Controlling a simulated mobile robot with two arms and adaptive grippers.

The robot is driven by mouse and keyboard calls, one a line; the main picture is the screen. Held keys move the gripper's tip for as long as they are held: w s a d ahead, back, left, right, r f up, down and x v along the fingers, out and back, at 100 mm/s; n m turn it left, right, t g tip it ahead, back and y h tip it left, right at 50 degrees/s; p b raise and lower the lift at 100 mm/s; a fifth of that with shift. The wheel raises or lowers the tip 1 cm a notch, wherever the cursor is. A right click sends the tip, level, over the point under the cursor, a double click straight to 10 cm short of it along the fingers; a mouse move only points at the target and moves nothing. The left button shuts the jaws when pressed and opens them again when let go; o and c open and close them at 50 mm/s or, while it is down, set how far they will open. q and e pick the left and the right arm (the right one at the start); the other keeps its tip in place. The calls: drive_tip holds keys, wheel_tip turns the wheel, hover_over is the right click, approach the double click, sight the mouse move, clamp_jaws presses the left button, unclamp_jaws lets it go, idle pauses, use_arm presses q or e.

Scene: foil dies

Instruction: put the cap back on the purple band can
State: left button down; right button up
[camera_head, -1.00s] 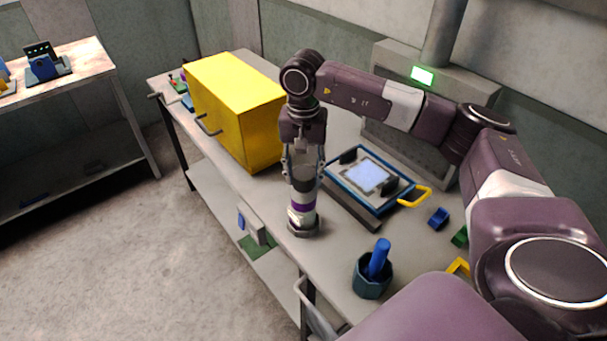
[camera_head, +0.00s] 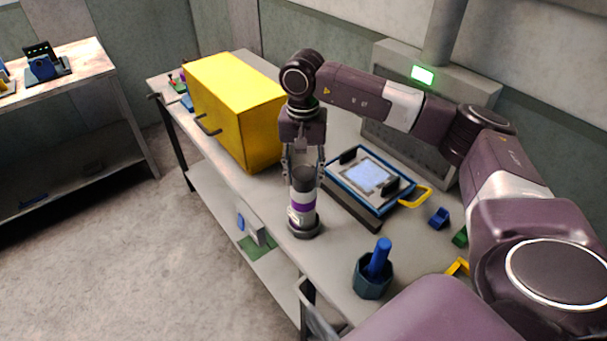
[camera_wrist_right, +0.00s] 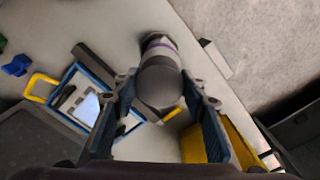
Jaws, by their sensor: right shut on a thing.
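The purple band can (camera_head: 304,207) stands upright on a dark round base near the table's front edge. A dark grey cap (camera_head: 303,178) is in line with its top. In the right wrist view the cap (camera_wrist_right: 160,88) fills the space between the fingers, with the purple band (camera_wrist_right: 160,43) beyond it. My right gripper (camera_head: 304,172) points down from above and is shut on the cap. I cannot tell whether the cap is fully seated on the can. My left gripper is not in view.
A yellow box (camera_head: 238,115) stands left of the can. A blue-framed device with a screen (camera_head: 368,177) lies to the right. A dark cup with a blue handle (camera_head: 372,278) stands in front. A grey table (camera_head: 338,250) has bare room around the can.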

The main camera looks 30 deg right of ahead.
idle(0.7)
drive_tip(key=o, duration=1.3)
drive_tip(key=shift+r, duration=0.15)
drive_tip(key=shift+r+p, duration=1.75)
drive_tip(key=shift+r, duration=1.6)
clamp_jaws()
